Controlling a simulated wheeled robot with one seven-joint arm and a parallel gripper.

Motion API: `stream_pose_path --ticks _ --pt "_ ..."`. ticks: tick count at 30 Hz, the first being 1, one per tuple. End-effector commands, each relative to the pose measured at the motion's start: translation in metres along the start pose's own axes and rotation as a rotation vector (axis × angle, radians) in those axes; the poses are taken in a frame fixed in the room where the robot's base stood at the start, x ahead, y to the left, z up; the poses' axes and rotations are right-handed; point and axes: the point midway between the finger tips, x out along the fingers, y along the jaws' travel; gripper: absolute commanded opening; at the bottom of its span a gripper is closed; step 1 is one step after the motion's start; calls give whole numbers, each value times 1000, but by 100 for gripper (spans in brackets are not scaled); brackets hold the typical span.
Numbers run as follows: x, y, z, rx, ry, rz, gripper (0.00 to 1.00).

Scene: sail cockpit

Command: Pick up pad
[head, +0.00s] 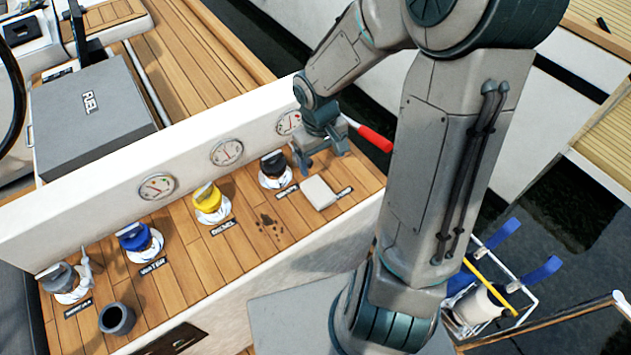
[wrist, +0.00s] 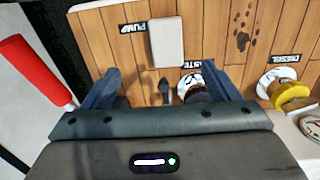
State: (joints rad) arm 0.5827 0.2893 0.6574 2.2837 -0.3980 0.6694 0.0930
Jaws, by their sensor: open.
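The pad is a pale grey-white rectangular block (head: 319,192) lying on the wooden ledge, between two small labels near the ledge's right end. In the wrist view the pad (wrist: 166,42) lies beyond my fingertips, roughly centred between them. My gripper (head: 325,160) is open and empty, behind the pad in the head view and apart from it. In the wrist view the two blue fingers of my gripper (wrist: 160,75) are spread wide. A black-capped filler (wrist: 196,88) and a dark upright piece (wrist: 164,88) show between the fingers.
A red handle (head: 373,139) sticks out right of my gripper. The black-capped filler (head: 274,168) stands left of the pad. Yellow (head: 209,200), blue (head: 138,239) and grey (head: 63,281) capped fillers and a dark cup (head: 117,319) follow leftward. Dark stains (head: 268,221) mark bare wood.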

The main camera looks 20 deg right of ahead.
Motion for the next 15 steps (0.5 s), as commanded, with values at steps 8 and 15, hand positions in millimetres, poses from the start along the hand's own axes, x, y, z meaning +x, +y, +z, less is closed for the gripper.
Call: stream_pose_path --ticks 8,15 --pt "17 -4 -15 -29 17 -63 82" --pt "57 -8 -16 -33 17 -69 82"
